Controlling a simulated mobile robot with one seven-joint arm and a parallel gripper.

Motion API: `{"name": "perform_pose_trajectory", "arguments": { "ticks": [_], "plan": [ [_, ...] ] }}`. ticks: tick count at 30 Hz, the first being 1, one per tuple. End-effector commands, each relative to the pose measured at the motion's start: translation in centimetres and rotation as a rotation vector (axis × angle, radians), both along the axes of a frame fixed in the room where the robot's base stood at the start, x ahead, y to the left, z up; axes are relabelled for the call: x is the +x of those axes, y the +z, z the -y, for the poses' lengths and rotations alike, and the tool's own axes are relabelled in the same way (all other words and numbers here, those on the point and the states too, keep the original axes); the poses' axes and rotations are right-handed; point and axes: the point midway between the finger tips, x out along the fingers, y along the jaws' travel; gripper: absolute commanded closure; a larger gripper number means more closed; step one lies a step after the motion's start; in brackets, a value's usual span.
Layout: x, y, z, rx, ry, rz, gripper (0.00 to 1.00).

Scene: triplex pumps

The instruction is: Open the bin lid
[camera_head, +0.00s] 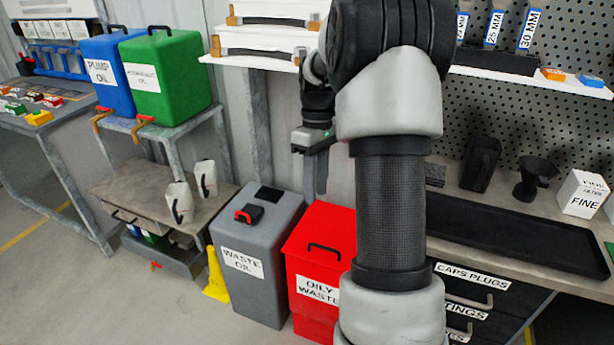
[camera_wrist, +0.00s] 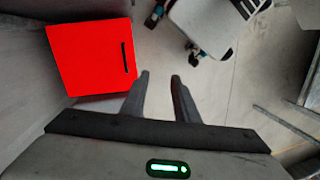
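The red oily waste bin (camera_head: 310,285) stands on the floor, left of my arm, which hides part of its right side. Its red lid (camera_head: 338,230) lies closed on top with a black bar handle (camera_head: 323,251). In the wrist view the red lid (camera_wrist: 88,62) is left of the fingers, its handle (camera_wrist: 125,57) near its right edge. My gripper (camera_head: 315,190) points down above the bin's far side. In the wrist view my gripper (camera_wrist: 160,82) has its two fingers apart, with only floor between them. It touches neither lid nor handle.
A grey waste oil bin (camera_head: 256,262) stands just left of the red one. A yellow object (camera_head: 216,275) stands beside it. The workbench with a black tray (camera_head: 510,238) and drawers (camera_head: 475,290) is at right. Shelves (camera_head: 262,55) are above. Floor at front left is clear.

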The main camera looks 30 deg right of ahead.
Motion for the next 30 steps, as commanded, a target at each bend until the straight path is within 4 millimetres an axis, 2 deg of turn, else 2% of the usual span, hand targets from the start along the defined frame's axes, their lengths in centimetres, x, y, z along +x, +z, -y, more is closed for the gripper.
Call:
{"name": "perform_pose_trajectory", "arguments": {
  "ticks": [6, 13, 18, 30],
  "plan": [
    [-1.2, 3.5, -2.7, -0.053, -0.044, 0.042, 0.72],
    [-2.4, 5.9, -4.6, -0.093, -0.083, 0.095, 0.72],
    [-2.8, 6.7, -5.3, -0.105, -0.098, 0.114, 0.72],
    [-2.8, 6.8, -5.4, -0.106, -0.101, 0.117, 0.72]
  ]
}}
